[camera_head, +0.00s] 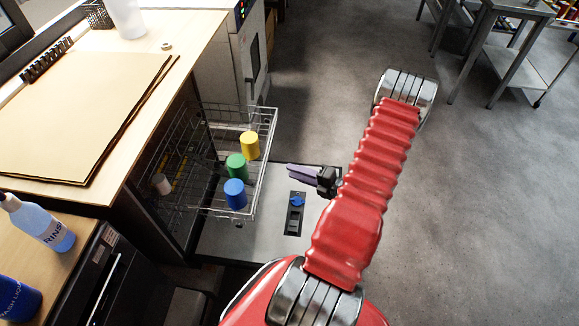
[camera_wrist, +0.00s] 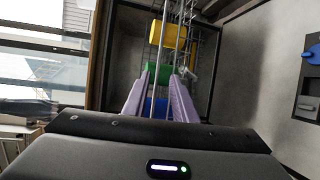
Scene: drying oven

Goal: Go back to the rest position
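My gripper (camera_head: 292,172) is to the right of the pulled-out wire rack (camera_head: 262,122), its lilac fingers pointing left towards it. In the wrist view the two fingers of my gripper (camera_wrist: 158,80) stand apart with a gap between them, and I see nothing held. Beyond them are a yellow cup (camera_wrist: 168,35), a green cup (camera_wrist: 157,71) and a blue cup (camera_wrist: 156,106), partly hidden by wires and the fingers. In the head view the yellow cup (camera_head: 250,146), green cup (camera_head: 236,167) and blue cup (camera_head: 235,194) are in the rack.
The lowered oven door (camera_head: 255,234) with a blue-knobbed latch (camera_head: 297,202) lies below the rack and my gripper. A pale cup (camera_head: 161,184) sits deeper in the rack. A wooden counter (camera_head: 185,30) is at the left. Open grey floor (camera_head: 480,200) lies to the right.

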